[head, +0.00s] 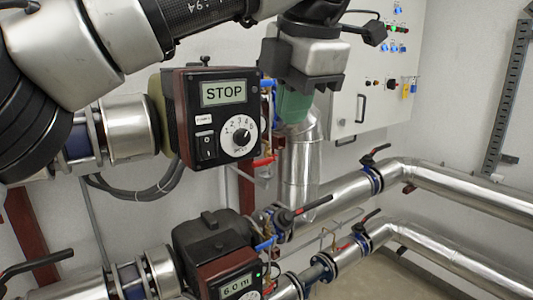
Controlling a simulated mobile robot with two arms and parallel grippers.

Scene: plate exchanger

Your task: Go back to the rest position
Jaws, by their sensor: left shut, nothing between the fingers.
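My left gripper (303,82) hangs at the top centre, at the end of my arm that comes in from the upper left. It points down, is shut and holds nothing. That box also has a rocker switch (206,146) and a round dial (239,136). Behind the gripper is a green fitting (294,106) on the pipework. My right gripper is not in view.
A lower pump (212,240) shows "6.0 m" on its display (236,287). Silver insulated pipes (455,185) with valve levers (376,152) run to the right. A white control cabinet (355,100) hangs on the back wall. A slotted metal rail (506,100) is at the right.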

